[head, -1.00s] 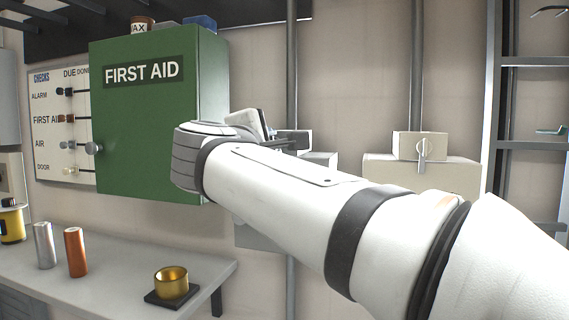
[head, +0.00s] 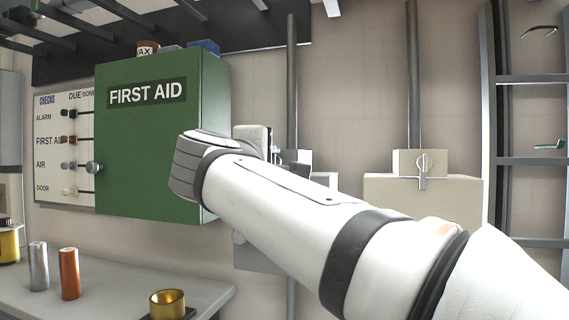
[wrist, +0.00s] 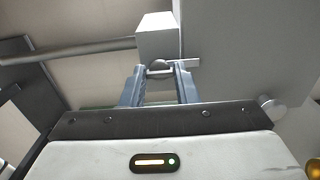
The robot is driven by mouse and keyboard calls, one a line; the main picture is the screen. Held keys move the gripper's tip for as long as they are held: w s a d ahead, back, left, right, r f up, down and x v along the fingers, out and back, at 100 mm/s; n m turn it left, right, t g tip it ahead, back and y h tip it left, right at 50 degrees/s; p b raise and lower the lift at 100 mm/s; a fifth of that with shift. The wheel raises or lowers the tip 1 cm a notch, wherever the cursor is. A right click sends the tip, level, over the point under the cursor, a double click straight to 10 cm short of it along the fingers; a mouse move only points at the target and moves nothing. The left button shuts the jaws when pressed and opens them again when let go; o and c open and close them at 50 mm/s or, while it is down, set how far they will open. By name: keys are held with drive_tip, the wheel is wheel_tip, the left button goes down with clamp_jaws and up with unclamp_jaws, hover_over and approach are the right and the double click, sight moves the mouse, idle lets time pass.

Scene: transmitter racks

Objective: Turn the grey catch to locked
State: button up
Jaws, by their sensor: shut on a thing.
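In the wrist view my gripper (wrist: 158,69) has its two fingers closed about a small grey catch (wrist: 185,63). The catch shows a round pivot and a short bar sticking out to the right, beside a pale block (wrist: 157,38). In the head view my gripper (head: 291,157) is beyond my forearm, right of the green cabinet. The fingertips and the catch are mostly hidden there by my wrist. I cannot read any lock marking.
The green FIRST AID cabinet (head: 145,150) is close left of my wrist. A beige box (head: 440,195) with another small lever (head: 423,170) is on the wall to the right. Cans and a brass cup (head: 168,303) stand on the bench (head: 100,290) below.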

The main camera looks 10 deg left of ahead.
drive_tip(key=o, duration=1)
drive_tip(key=s, duration=0.7)
drive_tip(key=shift+s+a, duration=0.3)
drive_tip(key=shift+s, duration=0.05)
drive_tip(key=shift+s+f, duration=0.1)
